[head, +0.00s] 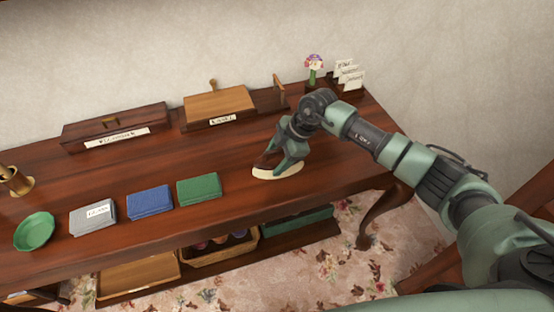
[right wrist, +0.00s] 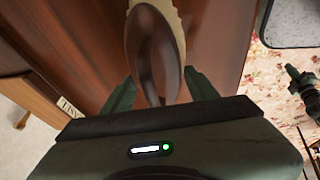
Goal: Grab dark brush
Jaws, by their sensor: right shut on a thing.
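The dark brush (head: 267,159) has a dark brown back and pale cream bristles. It is at the right part of the wooden table, with its bristle side down at the table top. My right gripper (head: 285,158) is shut on it from above. In the right wrist view the brush's brown back (right wrist: 152,55) lies between the two green fingers of my right gripper (right wrist: 158,92), with a cream edge showing beyond it. The head view does not show clearly whether the bristles touch the table. My left gripper is not in view.
Green (head: 199,189), blue (head: 150,202) and grey (head: 93,217) folded cloths lie left of the brush, with a green bowl (head: 35,231) further left. Wooden boxes (head: 219,104) stand along the wall. A flower (head: 314,68) and a card holder (head: 349,88) stand at the back right.

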